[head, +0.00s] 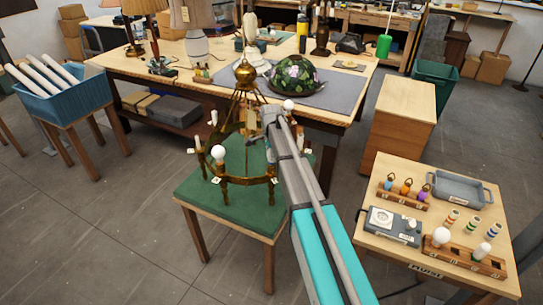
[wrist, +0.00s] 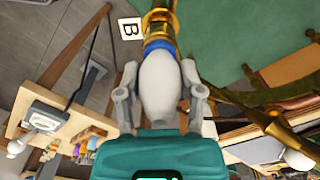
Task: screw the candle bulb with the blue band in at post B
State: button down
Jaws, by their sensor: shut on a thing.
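The candle bulb with the blue band (wrist: 158,85) is white and sits between the fingers of my gripper (wrist: 159,68), which is shut on it. Its blue band (wrist: 158,45) is at the mouth of a brass post (wrist: 159,22) and lines up with it. I cannot tell how far in it sits. A white tag marked B (wrist: 130,28) is beside this post. In the head view the brass chandelier (head: 228,182) stands on a green-topped table (head: 240,215). My arm hides the gripper, the bulb and post B there.
Other chandelier posts carry bulbs, including a white globe (head: 218,152) at the front. A side table (head: 385,262) at right holds a grey tray (head: 460,187), a grey device (head: 392,226) and a wooden rack (head: 463,258) with bulbs. Open floor lies left of the green table.

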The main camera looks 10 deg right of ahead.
jog(key=shift+m, duration=2.1)
jog(key=shift+a+m, duration=0.1)
jog(key=shift+m, duration=1)
jog(key=m, duration=0.5)
jog(key=shift+m, duration=0.4)
jog(key=shift+c, duration=0.7)
grip_release()
